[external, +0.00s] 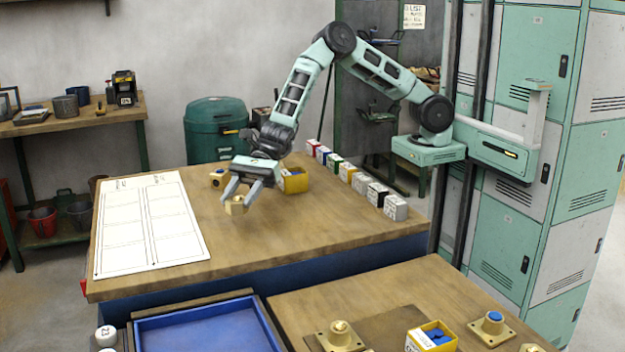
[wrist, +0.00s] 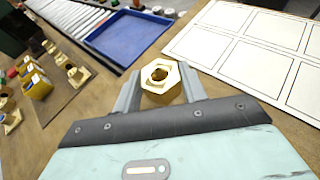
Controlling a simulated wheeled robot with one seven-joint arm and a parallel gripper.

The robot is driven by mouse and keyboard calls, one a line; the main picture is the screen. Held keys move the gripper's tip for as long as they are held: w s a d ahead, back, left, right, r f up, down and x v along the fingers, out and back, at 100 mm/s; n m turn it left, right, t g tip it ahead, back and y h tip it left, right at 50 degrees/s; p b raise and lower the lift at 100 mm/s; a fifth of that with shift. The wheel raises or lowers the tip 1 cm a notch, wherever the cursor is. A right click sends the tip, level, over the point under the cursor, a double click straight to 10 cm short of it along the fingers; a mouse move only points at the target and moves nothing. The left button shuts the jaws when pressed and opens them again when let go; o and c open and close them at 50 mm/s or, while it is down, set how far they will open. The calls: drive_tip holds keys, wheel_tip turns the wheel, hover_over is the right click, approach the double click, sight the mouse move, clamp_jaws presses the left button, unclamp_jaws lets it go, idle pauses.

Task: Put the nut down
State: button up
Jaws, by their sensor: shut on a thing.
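A brass hex nut (external: 234,208) with a round hole is held between the fingers of my gripper (external: 237,200) over the wooden workbench (external: 330,225). My gripper is shut on it. In the wrist view the nut (wrist: 160,84) sits between the two grey fingers, its hole facing the camera. I cannot tell whether the nut touches the bench top or hangs just above it. A white sheet with a printed grid of empty boxes (external: 148,228) lies on the bench, left of the gripper; it also shows in the wrist view (wrist: 250,52).
A small brass part (external: 217,179) and a yellow bin (external: 294,182) stand behind the gripper. A row of small labelled boxes (external: 361,183) lines the right back edge. A blue tray (external: 205,328) and flanged brass parts (external: 340,337) are in front. Bench right of the gripper is clear.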

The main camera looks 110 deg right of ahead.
sight(242, 229)
drive_tip(key=shift+f, duration=2.45)
drive_tip(key=shift+f, duration=0.1)
drive_tip(key=shift+f, duration=0.1)
drive_tip(key=o, duration=1.2)
drive_tip(key=shift+o, duration=0.2)
